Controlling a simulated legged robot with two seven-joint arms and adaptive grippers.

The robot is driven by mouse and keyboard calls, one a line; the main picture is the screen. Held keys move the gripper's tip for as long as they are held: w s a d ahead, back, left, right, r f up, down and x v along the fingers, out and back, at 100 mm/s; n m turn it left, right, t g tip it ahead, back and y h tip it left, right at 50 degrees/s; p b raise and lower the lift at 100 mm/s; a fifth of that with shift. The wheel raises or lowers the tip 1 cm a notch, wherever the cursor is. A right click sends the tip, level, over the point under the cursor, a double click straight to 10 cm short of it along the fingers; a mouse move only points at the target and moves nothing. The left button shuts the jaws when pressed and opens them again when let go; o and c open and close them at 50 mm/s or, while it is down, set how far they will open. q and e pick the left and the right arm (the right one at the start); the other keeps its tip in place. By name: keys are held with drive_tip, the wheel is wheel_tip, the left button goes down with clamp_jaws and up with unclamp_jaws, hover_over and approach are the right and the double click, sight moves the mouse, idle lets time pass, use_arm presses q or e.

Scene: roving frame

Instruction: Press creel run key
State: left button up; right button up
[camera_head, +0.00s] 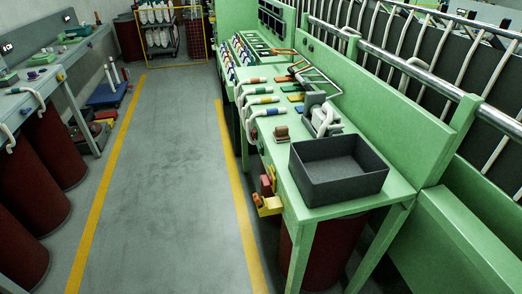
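A long green machine bench (350,125) runs along the right side of the aisle. Small coloured blocks, among them a green one (291,87) and an orange one (284,79), lie on its top. A dark panel with a row of pale slots (277,20) is on the upright green board at the far end. I cannot tell which part, if any, is the creel run key; no label is readable at this size. Neither of my grippers shows in this view.
An empty dark grey tray (340,190) sits on the bench's near end. Yellow bins (268,205) hang off its aisle side. Yellow lines (237,190) edge the clear grey aisle (165,170). Dark red drums (57,150) stand at left; a bobbin rack (158,38) stands at the far end.

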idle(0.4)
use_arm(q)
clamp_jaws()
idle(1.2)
